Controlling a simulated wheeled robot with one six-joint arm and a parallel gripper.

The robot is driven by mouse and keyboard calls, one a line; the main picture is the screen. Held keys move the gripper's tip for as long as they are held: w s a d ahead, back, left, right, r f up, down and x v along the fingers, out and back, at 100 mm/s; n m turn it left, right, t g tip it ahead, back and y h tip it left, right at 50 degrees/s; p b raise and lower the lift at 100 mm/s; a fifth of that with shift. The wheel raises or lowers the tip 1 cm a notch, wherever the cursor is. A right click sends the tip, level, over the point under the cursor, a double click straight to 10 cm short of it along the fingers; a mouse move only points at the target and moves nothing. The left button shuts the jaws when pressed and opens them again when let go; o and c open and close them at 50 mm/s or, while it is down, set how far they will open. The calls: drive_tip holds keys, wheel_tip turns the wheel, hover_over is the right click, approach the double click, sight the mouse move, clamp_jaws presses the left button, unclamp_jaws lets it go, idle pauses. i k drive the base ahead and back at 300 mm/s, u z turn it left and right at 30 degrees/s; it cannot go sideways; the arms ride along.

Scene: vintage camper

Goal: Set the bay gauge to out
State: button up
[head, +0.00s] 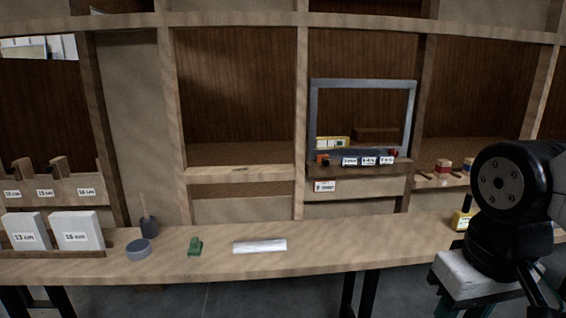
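A grey metal frame (313,110) stands in a bay of the wooden wall, right of centre in the head view. At its foot is a ledge with several small white labels (368,161), too small to read surely. A dark and orange-red piece (322,160) sits at the ledge's left end, and a red piece (393,154) at its right end. A yellow block with white marks (333,143) lies inside the frame at the left. I cannot tell which of these is the bay gauge, or its setting. My gripper is out of view; only black arm parts show at the right.
The long wooden bench (330,240) holds a white bar (260,246), a green piece (195,246), a grey disc (138,249) and a dark pot (149,228). White labelled blocks (77,230) stand at the left.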

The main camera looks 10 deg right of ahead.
sight(323, 159)
drive_tip(key=u, duration=0.05)
drive_tip(key=i, duration=0.65)
drive_tip(key=z, duration=0.6)
drive_tip(key=i, duration=0.55)
drive_tip(key=z, duration=0.5)
